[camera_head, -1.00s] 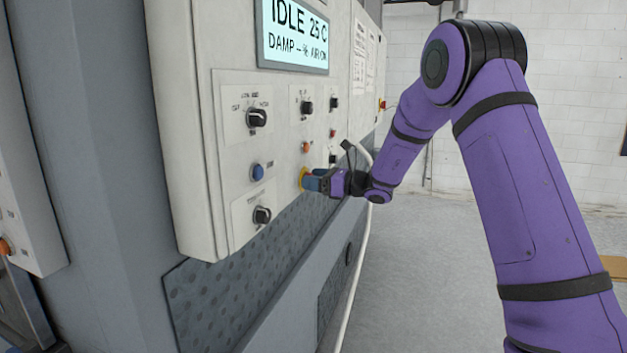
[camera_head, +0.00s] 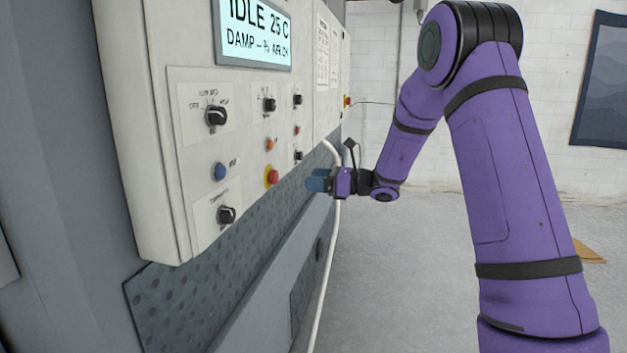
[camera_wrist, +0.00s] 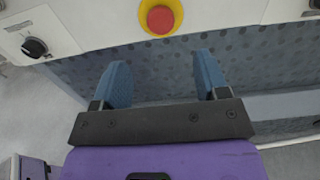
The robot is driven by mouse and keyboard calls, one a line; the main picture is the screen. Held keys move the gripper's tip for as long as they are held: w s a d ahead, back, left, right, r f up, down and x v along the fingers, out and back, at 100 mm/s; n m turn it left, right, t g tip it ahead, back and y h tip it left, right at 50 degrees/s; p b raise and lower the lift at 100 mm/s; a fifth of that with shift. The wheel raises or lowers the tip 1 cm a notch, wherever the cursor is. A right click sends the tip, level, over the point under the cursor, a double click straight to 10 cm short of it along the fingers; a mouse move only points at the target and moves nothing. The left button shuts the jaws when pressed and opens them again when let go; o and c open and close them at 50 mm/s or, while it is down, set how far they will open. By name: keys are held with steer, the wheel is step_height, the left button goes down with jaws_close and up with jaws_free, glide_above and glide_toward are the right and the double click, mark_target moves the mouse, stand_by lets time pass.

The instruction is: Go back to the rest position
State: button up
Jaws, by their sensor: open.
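My gripper (camera_head: 317,181) is open and empty, with blue fingers, held in front of the machine's control panel (camera_head: 150,130). In the wrist view my gripper (camera_wrist: 162,80) shows its two blue fingers wide apart. The red emergency stop button on a yellow base (camera_head: 272,176) is to the left of my gripper in the head view, with a gap between them. In the wrist view the red button (camera_wrist: 160,19) is at the top, beyond the fingertips. My purple arm fills the right side of the head view.
The panel carries black knobs (camera_head: 216,116), a blue button (camera_head: 220,172) and a display (camera_head: 255,32) reading IDLE 25 C. A white hose (camera_head: 330,260) hangs close behind my gripper. Grey floor (camera_head: 410,270) lies open to the right. A dark wall panel (camera_head: 602,85) hangs at the back right.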

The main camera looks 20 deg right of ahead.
steer(key=s+a+r+n+g+h, duration=0.1)
steer(key=s+a+r+n+g, duration=0.2)
steer(key=s, duration=0.4)
steer(key=s+a+r+n+g+h, duration=0.2)
steer(key=s+a+n, duration=0.1)
steer(key=s+n, duration=0.4)
steer(key=s+a+r+n+g+h, duration=0.1)
steer(key=s+a+r+n+g, duration=0.15)
steer(key=s, duration=0.55)
steer(key=s+d+n+t+h, duration=0.1)
steer(key=s+d+n+h, duration=0.2)
steer(key=s, duration=0.7)
steer(key=s+d+n+t+h, duration=0.1)
steer(key=s+d+n+h, duration=0.3)
steer(key=s+n+h, duration=0.3)
steer(key=s+n, duration=0.2)
steer(key=s, duration=0.1)
steer(key=shift+s+f+n+h, duration=0.3)
steer(key=shift+f+n, duration=0.05)
steer(key=shift+f, duration=0.05)
